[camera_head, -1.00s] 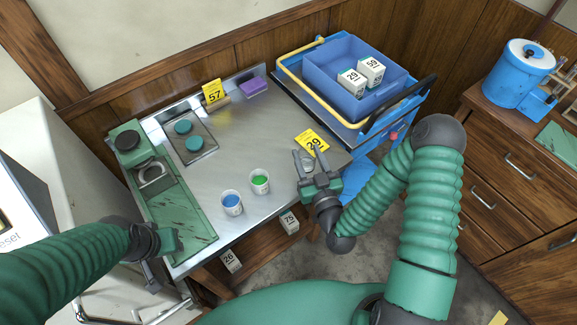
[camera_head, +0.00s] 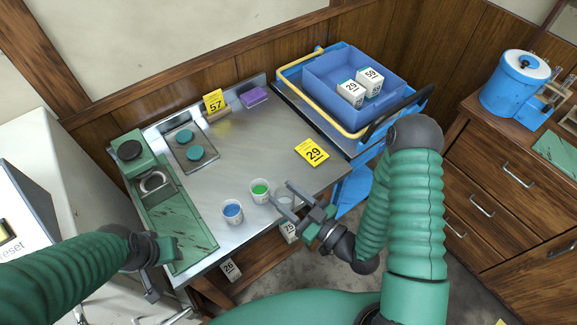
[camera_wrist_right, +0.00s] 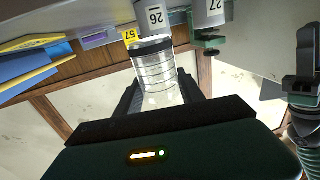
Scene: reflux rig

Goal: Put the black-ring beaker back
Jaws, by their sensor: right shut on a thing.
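The clear beaker (camera_wrist_right: 160,78) is between my right gripper's fingers in the right wrist view, with its black ring at the picture's upper end. In the head view my right gripper (camera_head: 281,199) is shut on it. The beaker (camera_head: 285,203) shows only faintly there, at the bench's front edge, right of the green-filled cup (camera_head: 260,190). I cannot tell whether it touches the bench. My left gripper (camera_head: 160,268) is at the front left, by the green board; whether it is open or shut does not show.
The blue-filled cup (camera_head: 232,211) stands left of the green one. A yellow 29 card (camera_head: 312,152) lies on the metal bench (camera_head: 245,140), with clear surface around it. A yellow 57 card (camera_head: 214,102) and purple block (camera_head: 254,96) are at the back. A blue tub (camera_head: 325,82) stands right.

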